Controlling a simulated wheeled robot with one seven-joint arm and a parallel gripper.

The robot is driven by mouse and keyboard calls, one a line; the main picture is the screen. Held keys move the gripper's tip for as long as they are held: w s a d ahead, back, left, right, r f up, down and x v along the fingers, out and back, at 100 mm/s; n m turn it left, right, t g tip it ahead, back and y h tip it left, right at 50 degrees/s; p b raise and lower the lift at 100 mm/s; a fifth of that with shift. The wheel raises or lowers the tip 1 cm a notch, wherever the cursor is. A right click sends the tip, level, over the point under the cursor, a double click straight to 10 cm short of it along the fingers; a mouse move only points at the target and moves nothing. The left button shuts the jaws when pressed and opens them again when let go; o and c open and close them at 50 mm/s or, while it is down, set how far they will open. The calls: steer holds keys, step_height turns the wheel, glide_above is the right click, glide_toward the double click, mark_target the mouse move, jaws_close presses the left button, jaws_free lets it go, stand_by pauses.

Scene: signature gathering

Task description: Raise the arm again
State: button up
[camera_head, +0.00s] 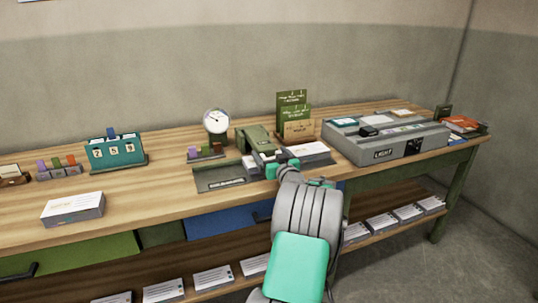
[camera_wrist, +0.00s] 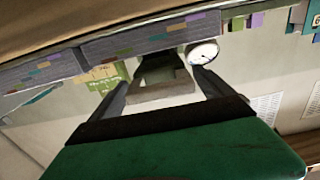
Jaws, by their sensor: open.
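My arm reaches up from the bottom middle of the head view to the table. My gripper (camera_head: 267,161) is low over the wooden table (camera_head: 150,202), in front of a green press-like device (camera_head: 252,136). In the wrist view, which is tilted, my gripper (camera_wrist: 160,84) has its two dark fingers spread apart. The pale front edge of the green device (camera_wrist: 160,92) shows between and beyond them. I see nothing held. Whether a finger touches the device cannot be told.
A dark tray (camera_head: 214,181) and a paper stack (camera_head: 308,150) lie close on either side. A round dial (camera_head: 216,121) stands behind left, green cards (camera_head: 291,98) behind right. A grey light box (camera_head: 384,140) is further right. Space above the table is free.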

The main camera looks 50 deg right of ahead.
steer(key=shift+w, duration=0.15)
steer(key=shift+c, duration=0.2)
steer(key=c, duration=1.9)
steer(key=shift+a, duration=0.1)
jaws_close()
steer(key=shift+w+r, duration=0.1)
